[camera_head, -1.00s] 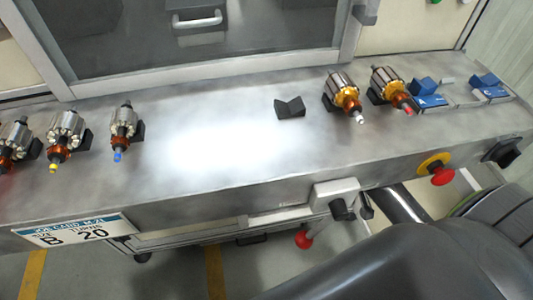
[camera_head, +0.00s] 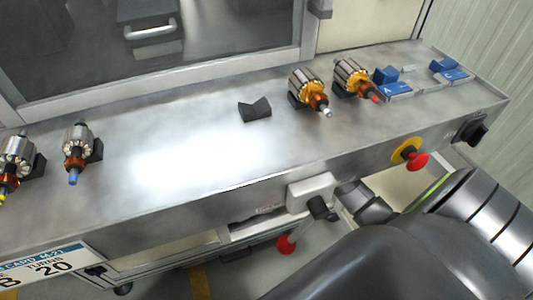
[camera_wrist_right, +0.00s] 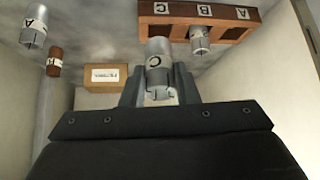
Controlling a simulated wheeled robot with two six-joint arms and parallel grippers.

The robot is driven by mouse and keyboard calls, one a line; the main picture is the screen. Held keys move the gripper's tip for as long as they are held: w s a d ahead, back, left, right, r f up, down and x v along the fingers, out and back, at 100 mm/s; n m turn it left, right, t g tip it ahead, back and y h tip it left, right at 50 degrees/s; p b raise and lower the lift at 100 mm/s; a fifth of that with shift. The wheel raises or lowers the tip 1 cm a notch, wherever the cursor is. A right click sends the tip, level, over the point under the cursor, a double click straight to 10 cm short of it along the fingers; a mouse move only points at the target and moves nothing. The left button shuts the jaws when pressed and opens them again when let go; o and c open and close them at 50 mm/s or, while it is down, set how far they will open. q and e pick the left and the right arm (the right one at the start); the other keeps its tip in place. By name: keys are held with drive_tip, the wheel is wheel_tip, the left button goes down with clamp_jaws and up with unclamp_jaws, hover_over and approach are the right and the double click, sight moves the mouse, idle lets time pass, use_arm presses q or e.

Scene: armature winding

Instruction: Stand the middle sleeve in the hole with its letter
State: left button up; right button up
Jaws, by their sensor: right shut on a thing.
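My right gripper (camera_wrist_right: 158,84) is shut on a grey metal sleeve marked C (camera_wrist_right: 157,55), held between its two dark fingers in the right wrist view. A brown block (camera_wrist_right: 178,9) beyond it carries labels C, B and A from left to right, with dark openings below. Another metal sleeve (camera_wrist_right: 200,38) shows at the block's middle opening, under the B; how deep it sits I cannot tell. A third metal sleeve (camera_wrist_right: 34,33) stands apart at the far left. My left gripper is not in view.
A brown cylinder (camera_wrist_right: 55,60) and a small labelled box (camera_wrist_right: 107,77) are left of the held sleeve. The head view shows another metal bench (camera_head: 180,160) with several armatures, a dark V-block (camera_head: 255,109), blue blocks (camera_head: 386,76) and a red knob (camera_head: 418,161).

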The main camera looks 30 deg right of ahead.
drive_tip(key=x, duration=0.2)
drive_tip(key=b+x, duration=0.1)
drive_tip(key=x, duration=0.1)
drive_tip(key=w+x, duration=0.1)
drive_tip(key=x, duration=0.1)
drive_tip(key=shift+r, duration=0.25)
drive_tip(key=shift+w+f+b, duration=0.3)
drive_tip(key=shift+f+b, duration=0.1)
drive_tip(key=shift+f, duration=0.45)
drive_tip(key=shift+w+r, duration=0.15)
drive_tip(key=shift+w, duration=0.15)
drive_tip(key=shift+w+r+g+p, duration=0.1)
drive_tip(key=shift+w+g+p, duration=0.2)
drive_tip(key=shift+g, duration=0.4)
drive_tip(key=shift+w+g, duration=0.25)
drive_tip(key=shift+g, duration=0.25)
drive_tip(key=shift+w+g, duration=0.2)
drive_tip(key=shift+g, duration=0.2)
wheel_tip(320, 180, down, 3)
drive_tip(key=shift+s+r+b, duration=0.1)
drive_tip(key=shift+r+b, duration=0.1)
drive_tip(key=shift+b, duration=0.15)
drive_tip(key=shift+d+f, duration=0.1)
drive_tip(key=shift+f, duration=0.1)
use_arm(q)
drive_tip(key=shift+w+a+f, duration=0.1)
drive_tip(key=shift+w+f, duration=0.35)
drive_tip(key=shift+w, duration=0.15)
